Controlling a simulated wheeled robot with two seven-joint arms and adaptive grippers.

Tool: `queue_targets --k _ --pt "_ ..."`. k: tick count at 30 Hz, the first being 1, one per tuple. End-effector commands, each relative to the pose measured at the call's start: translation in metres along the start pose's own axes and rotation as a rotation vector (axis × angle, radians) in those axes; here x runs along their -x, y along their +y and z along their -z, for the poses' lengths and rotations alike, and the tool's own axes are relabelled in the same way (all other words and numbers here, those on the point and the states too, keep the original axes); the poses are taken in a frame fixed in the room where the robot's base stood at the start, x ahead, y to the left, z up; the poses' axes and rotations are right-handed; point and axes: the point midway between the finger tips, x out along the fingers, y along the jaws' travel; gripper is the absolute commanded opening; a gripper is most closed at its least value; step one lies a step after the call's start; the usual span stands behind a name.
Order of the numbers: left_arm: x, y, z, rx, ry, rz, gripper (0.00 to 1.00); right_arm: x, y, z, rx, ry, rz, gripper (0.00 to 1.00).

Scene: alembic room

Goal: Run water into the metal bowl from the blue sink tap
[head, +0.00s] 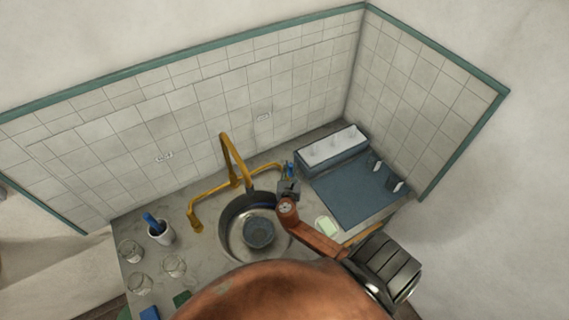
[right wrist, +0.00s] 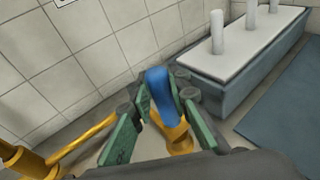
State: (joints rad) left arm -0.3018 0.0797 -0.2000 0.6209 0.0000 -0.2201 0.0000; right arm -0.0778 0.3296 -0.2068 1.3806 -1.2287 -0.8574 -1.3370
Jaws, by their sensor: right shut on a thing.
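The yellow tap (head: 227,155) stands behind the round sink (head: 226,219). Its blue handle (head: 290,167) is at the right end of its pipework, and in the right wrist view the blue handle (right wrist: 157,84) sits on a yellow stem. My right gripper (head: 289,186) is at this handle; in the right wrist view its green fingers (right wrist: 160,105) are shut on it from both sides. The metal bowl (head: 258,232) sits in the sink. I cannot make out any water running. My left gripper is not in view.
Several glass jars (head: 174,265) and a white cup (head: 161,234) with a blue item stand left of the sink. A blue-grey mat (head: 358,196) and a long box (head: 331,148) lie to the right. A pale green bar (head: 326,226) lies near my right arm.

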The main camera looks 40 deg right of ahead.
Motion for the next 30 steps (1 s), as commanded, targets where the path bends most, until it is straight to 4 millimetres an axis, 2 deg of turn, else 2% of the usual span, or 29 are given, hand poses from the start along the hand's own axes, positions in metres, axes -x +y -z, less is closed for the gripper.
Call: queue_targets --k 2,12,13,20,30 --pt "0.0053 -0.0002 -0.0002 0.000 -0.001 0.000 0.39 -0.0003 -0.0026 -0.0035 0.003 0.005 0.004 0.00" --pt "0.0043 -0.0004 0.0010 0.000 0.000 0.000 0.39 -0.0012 -0.0037 -0.0020 0.005 0.007 0.006 0.00" --pt "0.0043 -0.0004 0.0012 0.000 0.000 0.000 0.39 -0.0012 -0.0037 -0.0020 0.005 0.007 0.006 0.18" --pt "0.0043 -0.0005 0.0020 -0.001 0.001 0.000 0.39 -0.0010 -0.0043 -0.0012 0.005 0.008 0.007 0.34" --pt "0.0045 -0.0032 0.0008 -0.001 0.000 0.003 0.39 0.0020 -0.0046 -0.0002 0.005 0.010 0.008 0.35"
